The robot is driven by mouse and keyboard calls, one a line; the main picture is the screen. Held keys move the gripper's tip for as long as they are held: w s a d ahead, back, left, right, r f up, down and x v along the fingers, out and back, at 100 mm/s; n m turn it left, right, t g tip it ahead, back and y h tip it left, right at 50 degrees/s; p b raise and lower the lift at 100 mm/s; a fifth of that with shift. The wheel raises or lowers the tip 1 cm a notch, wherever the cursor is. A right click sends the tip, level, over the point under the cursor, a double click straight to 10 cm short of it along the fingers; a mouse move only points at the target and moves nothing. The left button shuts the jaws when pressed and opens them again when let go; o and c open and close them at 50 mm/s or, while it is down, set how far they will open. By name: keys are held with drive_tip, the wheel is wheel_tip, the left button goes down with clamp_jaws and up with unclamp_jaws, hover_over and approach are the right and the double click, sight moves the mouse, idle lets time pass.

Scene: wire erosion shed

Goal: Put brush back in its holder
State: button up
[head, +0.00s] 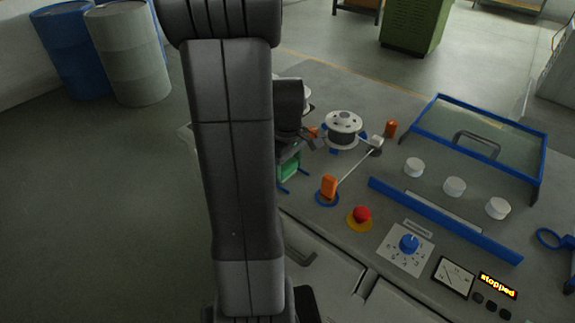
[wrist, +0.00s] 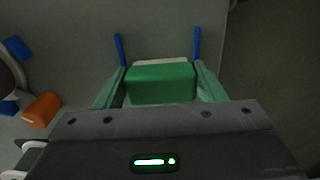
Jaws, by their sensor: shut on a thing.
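The brush is a green block (wrist: 160,84) with a pale strip along its far edge, in the middle of the wrist view. My gripper (wrist: 158,76) is shut on it, with one green finger against each side. In the head view the green brush (head: 290,168) shows at the end of my arm, low over the left edge of the machine table. Two slim blue bars (wrist: 196,46), one beyond each finger, look like part of the holder. I cannot tell whether the brush touches them. My arm hides part of this area in the head view.
Close right of the gripper stand a wire spool (head: 343,127) and an orange block (head: 328,186) with a rod. A red stop button (head: 362,214), a blue dial (head: 409,243) and a blue-framed cover (head: 490,140) lie further right.

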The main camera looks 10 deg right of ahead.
sight(287, 165)
drive_tip(key=shift+f, duration=0.15)
drive_tip(key=o, duration=1)
drive_tip(key=shift+c, duration=0.2)
wheel_tip(287, 165, up, 12)
drive_tip(key=shift+r, duration=0.2)
